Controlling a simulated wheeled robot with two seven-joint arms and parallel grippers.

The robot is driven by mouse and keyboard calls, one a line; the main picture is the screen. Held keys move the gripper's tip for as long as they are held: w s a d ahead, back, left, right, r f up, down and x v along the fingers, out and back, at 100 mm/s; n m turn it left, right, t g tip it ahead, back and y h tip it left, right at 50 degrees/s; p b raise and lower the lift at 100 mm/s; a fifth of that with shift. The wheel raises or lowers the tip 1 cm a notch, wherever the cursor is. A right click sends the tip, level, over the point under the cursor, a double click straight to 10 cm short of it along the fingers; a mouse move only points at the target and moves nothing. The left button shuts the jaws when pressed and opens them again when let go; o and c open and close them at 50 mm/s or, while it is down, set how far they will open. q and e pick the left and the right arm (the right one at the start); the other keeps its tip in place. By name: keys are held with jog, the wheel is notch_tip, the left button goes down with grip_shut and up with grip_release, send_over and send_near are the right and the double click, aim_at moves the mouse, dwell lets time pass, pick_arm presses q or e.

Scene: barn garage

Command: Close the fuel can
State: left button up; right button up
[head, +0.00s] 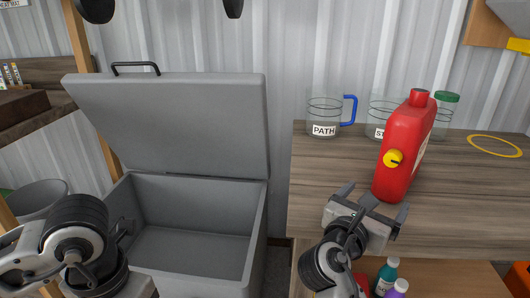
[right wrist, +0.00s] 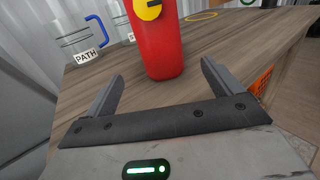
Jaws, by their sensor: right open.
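The red fuel can (head: 402,150) stands upright on the wooden workbench. It has a red cap-like top (head: 422,97) and a yellow round knob or cap (head: 393,158) on its side facing me. My right gripper (head: 370,196) is open and empty in front of the can's base. In the right wrist view the can (right wrist: 156,45) stands beyond the open fingers of my right gripper (right wrist: 162,80), apart from them. Its top is cut off there.
The workbench (head: 330,180) also holds a clear jug marked PATH (head: 322,117), other clear containers behind the can and a yellow ring (head: 495,146). An open, empty grey chest (head: 190,250) stands to the left. Bottles (head: 387,275) stand under the benchtop.

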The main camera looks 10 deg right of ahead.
aim_at(386, 184)
pick_arm(q)
jog(key=shift+w, duration=0.15)
pick_arm(e)
jog(key=shift+w, duration=0.2)
pick_arm(q)
jog(key=shift+s, duration=0.25)
pick_arm(e)
jog(key=shift+s, duration=0.25)
jog(key=b+x, duration=0.3)
jog(key=x, duration=0.2)
jog(key=shift+w+d+f+b, duration=0.1)
jog(key=shift+w+d+b, duration=0.15)
jog(key=shift+d+b, duration=0.1)
jog(key=shift+w+d, duration=0.2)
jog(key=shift+w, duration=0.05)
pick_arm(q)
notch_tip(386, 184, down, 4)
jog(key=shift+r, duration=0.1)
pick_arm(e)
jog(key=shift+w+d+r, duration=0.1)
jog(key=shift+r, duration=0.1)
